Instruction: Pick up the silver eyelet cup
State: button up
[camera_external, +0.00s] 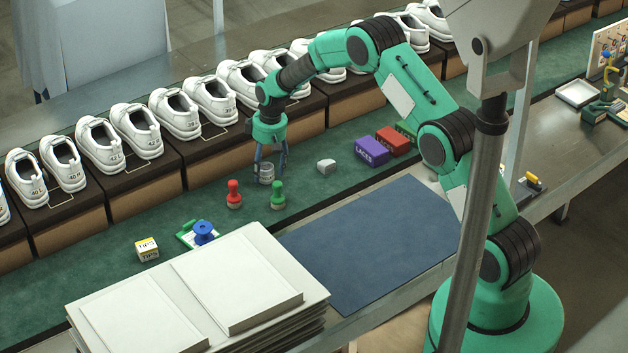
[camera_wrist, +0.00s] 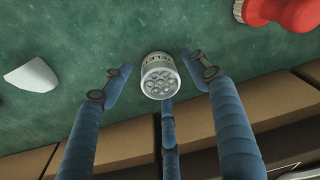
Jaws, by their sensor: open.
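The silver eyelet cup (camera_external: 267,172) stands upright on the green bench top, close to the row of shoe boxes. In the wrist view the cup (camera_wrist: 157,74) shows its round top with several small round pieces in it and lettering on its side. My gripper (camera_external: 270,168) is right at the cup, pointing down. In the wrist view my gripper (camera_wrist: 157,73) is open, with blue fingers on both sides of the cup and one finger below it in the picture. Gaps show between the side fingers and the cup.
A red-handled stamp (camera_external: 234,194) and a green-handled stamp (camera_external: 278,195) stand near the cup. A pale grey block (camera_external: 326,166) lies to its right. Boxes bearing white shoes (camera_external: 210,98) line the back. Purple box (camera_external: 371,151) and red box (camera_external: 393,141) lie farther right.

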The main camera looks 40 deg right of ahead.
aim_at(266, 166)
jog(key=shift+f, duration=0.35)
dwell(0.3)
jog(key=c, duration=1.3)
jog(key=shift+w+r, duration=0.1)
jog(key=shift+c, duration=0.2)
notch_tip(266, 166, up, 10)
jog(key=shift+f+p, duration=0.1)
jog(key=shift+p, duration=1.1)
